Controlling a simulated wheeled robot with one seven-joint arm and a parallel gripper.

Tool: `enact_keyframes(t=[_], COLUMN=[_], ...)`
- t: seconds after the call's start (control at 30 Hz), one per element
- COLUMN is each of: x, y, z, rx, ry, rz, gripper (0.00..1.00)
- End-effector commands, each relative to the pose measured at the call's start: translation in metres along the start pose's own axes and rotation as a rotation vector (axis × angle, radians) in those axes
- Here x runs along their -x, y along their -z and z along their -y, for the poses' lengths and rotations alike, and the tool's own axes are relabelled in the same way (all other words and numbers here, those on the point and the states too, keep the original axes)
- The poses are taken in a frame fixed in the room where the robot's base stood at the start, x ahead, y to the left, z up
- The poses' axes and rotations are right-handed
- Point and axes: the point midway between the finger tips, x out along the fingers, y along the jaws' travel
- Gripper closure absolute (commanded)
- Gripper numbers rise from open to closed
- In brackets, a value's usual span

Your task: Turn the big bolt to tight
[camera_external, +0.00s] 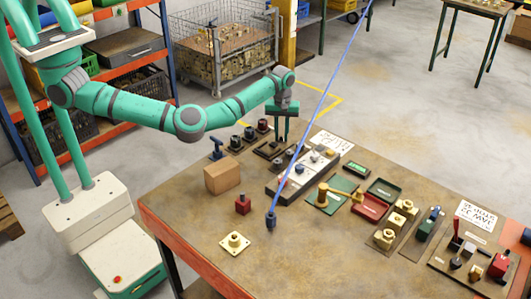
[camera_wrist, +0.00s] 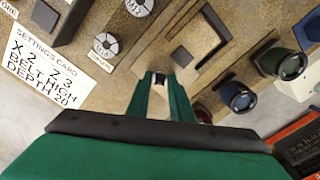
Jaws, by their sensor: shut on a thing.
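My gripper (camera_external: 286,138) points down over the back left of the bench, beside a row of dark round pieces (camera_external: 249,133). In the wrist view my green fingers (camera_wrist: 161,80) are close together, shut on a small dark piece (camera_wrist: 160,78) that they mostly hide. I cannot tell what this piece is. Several brass blocks (camera_external: 386,237) stand further right. I cannot tell which brass part is the big bolt.
A blue cord (camera_external: 321,103) hangs across the bench. The bench front is mostly clear.

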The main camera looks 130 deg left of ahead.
Motion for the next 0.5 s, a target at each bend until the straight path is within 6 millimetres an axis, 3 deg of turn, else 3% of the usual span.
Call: enact_keyframes(t=[0.17, 0.2, 0.27, 0.5], x=[0.0004, 0.0004, 0.0004, 0.0003], y=[-0.0004, -0.0003, -0.0003, -0.0005], z=[-0.0006, -0.0006, -0.0005, -0.0002], rx=[0.001, 0.001, 0.001, 0.002], ry=[0.0, 0.0, 0.0, 0.001], rz=[0.002, 0.002, 0.001, 0.001], gripper=[1.0, 0.73, 0.61, 0.61])
